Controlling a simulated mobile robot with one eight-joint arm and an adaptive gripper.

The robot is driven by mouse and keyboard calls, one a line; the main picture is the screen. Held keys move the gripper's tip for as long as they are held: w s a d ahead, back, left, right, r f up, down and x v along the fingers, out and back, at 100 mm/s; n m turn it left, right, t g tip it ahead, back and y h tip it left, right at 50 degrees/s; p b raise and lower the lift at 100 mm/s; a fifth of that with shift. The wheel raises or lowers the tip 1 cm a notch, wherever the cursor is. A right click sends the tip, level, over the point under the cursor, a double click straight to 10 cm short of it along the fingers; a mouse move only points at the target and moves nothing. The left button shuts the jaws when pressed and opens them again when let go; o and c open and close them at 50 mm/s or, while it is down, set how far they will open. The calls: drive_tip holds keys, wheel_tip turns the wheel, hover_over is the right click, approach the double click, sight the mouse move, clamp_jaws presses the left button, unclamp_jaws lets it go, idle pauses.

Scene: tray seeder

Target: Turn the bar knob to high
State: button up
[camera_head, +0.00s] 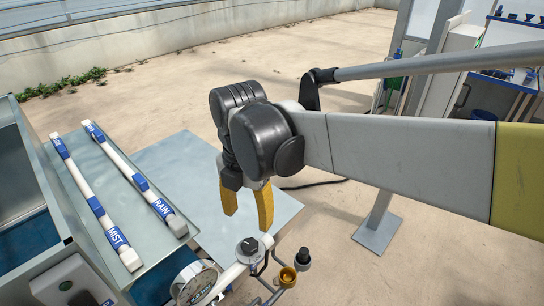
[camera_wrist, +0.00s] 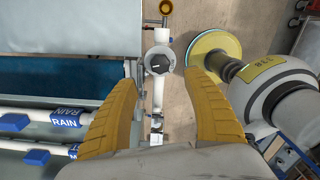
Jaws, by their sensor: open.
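The bar knob (camera_head: 249,246) is a dark bar on a round grey dial, mounted on a white pipe at the bottom middle of the head view. It also shows in the wrist view (camera_wrist: 158,63), where the bar lies tilted across the dial. My gripper (camera_head: 248,217) points down with yellow fingers spread, just above the knob in the head view. I see no contact with the knob. The dial's markings are too small to read.
A pressure gauge (camera_head: 195,284) stands left of the knob. A brass fitting (camera_head: 288,277) and a small black knob (camera_head: 303,257) are to its right. White bars labelled MIST (camera_head: 91,200) and RAIN (camera_head: 140,183) lie left. Open concrete floor is behind.

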sight(249, 244)
wheel_tip(249, 244, down, 11)
drive_tip(key=b, duration=0.4)
drive_tip(key=shift+s+a+r, duration=0.1)
drive_tip(key=shift+s+r, duration=0.05)
drive_tip(key=c, duration=1.2)
